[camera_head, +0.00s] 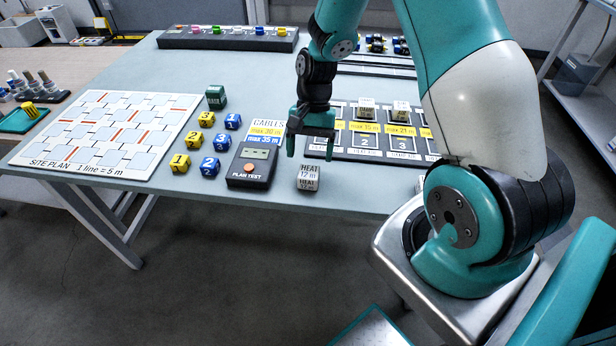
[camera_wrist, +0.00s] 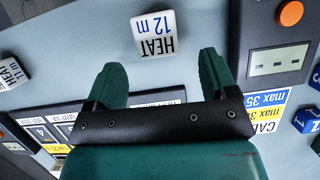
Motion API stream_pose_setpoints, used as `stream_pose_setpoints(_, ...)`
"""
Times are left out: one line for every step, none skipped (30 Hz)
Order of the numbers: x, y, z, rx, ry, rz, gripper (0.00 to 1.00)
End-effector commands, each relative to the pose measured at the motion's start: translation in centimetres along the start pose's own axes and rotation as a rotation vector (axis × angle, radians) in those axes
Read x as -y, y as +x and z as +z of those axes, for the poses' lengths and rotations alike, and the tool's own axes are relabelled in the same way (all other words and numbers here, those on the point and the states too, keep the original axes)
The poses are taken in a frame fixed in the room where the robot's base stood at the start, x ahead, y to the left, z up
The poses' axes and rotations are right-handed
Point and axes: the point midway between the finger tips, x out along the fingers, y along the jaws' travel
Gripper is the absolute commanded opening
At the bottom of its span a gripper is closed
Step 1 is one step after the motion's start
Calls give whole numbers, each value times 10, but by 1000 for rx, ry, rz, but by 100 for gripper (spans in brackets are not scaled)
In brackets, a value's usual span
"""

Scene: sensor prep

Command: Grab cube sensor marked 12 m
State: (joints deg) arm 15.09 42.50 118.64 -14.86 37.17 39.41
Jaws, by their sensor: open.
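The black plan tester (camera_head: 252,166) stands close left of the cube. A black rack (camera_head: 345,142) holding other white cubes lies behind and right. Yellow and blue numbered cubes (camera_head: 208,166) stand further left, near the site plan board (camera_head: 108,132). Another HEAT cube (camera_wrist: 12,72) shows at the wrist view's left.

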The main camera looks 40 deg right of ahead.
Motion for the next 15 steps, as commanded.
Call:
stream_pose_setpoints(0,3,2,2,0,2,79)
stream_pose_setpoints(-1,6,3,3,0,2,79)
stream_pose_setpoints(-1,10,5,4,0,2,79)
stream_pose_setpoints(-2,14,7,5,0,4,79)
stream_pose_setpoints(-2,19,9,5,-1,3,79)
stream_pose_setpoints(-2,25,12,5,-1,4,79)
stream_pose_setpoints(-3,30,14,6,-1,4,79)
stream_pose_setpoints(-3,34,14,5,-1,3,79)
stream_pose_setpoints(-3,41,13,5,0,3,79)
stream_pose_setpoints(-3,44,13,3,0,2,79)
stream_pose_setpoints(-3,47,13,3,0,2,79)
stream_pose_setpoints(-3,50,13,3,0,2,79)
stream_pose_setpoints(-3,51,13,2,0,1,79)
stream_pose_setpoints(-3,52,12,1,0,1,79)
stream_pose_setpoints(-3,53,12,0,0,0,79)
